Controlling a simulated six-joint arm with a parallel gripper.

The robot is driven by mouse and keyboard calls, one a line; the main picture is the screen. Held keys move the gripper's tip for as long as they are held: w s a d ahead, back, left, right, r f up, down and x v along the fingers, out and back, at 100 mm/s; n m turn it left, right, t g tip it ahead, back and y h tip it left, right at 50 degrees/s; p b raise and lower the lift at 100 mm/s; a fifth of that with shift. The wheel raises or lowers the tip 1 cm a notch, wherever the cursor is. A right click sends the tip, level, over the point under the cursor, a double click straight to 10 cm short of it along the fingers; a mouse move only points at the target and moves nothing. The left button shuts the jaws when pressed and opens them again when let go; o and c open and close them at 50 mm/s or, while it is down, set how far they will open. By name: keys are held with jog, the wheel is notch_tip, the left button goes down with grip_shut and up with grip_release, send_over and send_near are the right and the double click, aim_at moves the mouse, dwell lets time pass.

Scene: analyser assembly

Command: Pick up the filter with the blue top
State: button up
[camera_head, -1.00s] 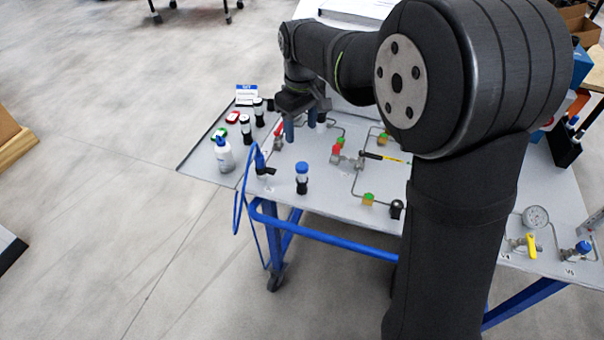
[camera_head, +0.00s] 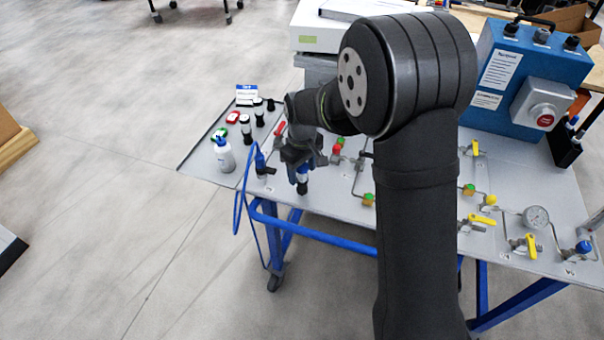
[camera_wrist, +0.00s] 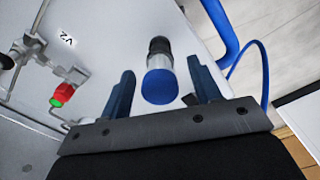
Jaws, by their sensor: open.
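The filter with the blue top (camera_head: 302,187) stands upright near the front edge of the table, partly hidden by my gripper in the head view. In the wrist view its round blue top (camera_wrist: 160,87) faces the camera, with a clear body and black base beyond it. My gripper (camera_head: 301,168) is right above the filter. In the wrist view my gripper (camera_wrist: 162,88) is open, with one blue finger on each side of the filter. Gaps show between the fingers and the filter, and nothing is held.
A white bottle with a blue cap (camera_head: 224,156) and several black-and-white filters (camera_head: 246,128) stand at the left. A blue fitting with hose (camera_head: 261,160) is close left of my gripper. Pipes with a red-and-green valve (camera_wrist: 62,95) lie on the other side.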

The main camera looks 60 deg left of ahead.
jog(key=shift+f, duration=0.95)
jog(key=shift+c, duration=0.5)
grip_shut()
